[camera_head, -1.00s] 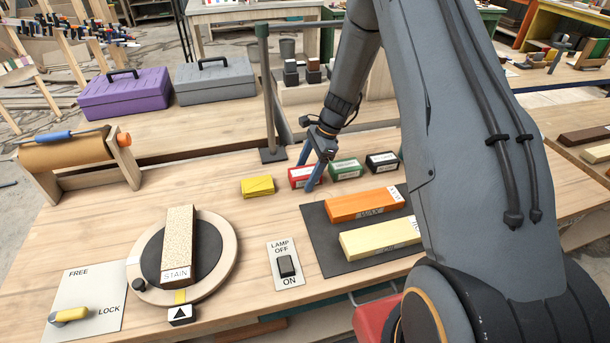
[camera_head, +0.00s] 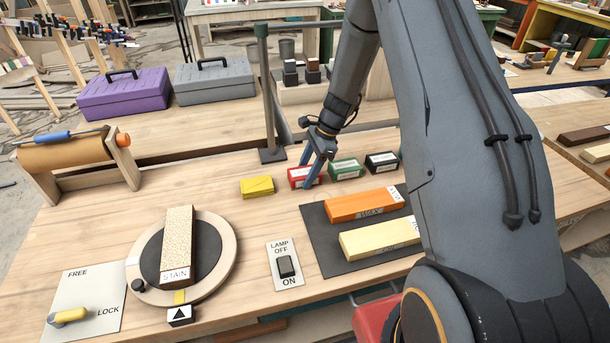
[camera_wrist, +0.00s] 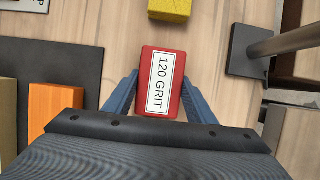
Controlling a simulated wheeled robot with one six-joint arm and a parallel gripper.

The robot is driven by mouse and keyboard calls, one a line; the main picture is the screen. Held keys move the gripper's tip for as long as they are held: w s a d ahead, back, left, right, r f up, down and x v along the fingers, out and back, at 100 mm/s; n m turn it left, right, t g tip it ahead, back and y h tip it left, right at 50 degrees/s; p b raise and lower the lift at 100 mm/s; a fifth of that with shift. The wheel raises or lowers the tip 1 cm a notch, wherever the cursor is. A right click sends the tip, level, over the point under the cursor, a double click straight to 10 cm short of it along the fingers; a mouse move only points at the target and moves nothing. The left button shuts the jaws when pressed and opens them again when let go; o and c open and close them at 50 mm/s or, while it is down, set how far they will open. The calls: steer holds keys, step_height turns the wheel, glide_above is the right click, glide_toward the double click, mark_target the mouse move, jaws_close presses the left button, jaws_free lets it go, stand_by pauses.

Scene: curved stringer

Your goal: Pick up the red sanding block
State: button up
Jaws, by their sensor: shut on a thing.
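The red sanding block (camera_head: 297,178) sits on the wooden bench in a row with other small blocks. In the wrist view the red block (camera_wrist: 161,80) carries a white label reading "120 GRIT". My gripper (camera_head: 312,180) reaches down over it, and its blue fingers close on the block's two sides. In the wrist view the fingers of my gripper (camera_wrist: 159,98) stand to the left and right of the block. In the head view the near finger hides part of the block. The block appears to rest on the bench top.
A yellow block (camera_head: 257,187) lies to the left, and green (camera_head: 346,169) and black (camera_head: 382,162) blocks lie close to the right. A dark mat (camera_head: 325,248) with orange and cream bars lies in front. A metal post (camera_head: 268,100) stands behind. Bare bench lies to the left.

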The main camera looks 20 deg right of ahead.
mark_target(306, 172)
steer(key=shift+r, duration=0.15)
step_height(306, 172, up, 10)
steer(key=b, duration=0.2)
steer(key=shift+b, duration=0.35)
steer(key=o, duration=0.7)
steer(key=shift+c, duration=0.2)
steer(key=c, duration=0.3)
steer(key=shift+c, duration=0.3)
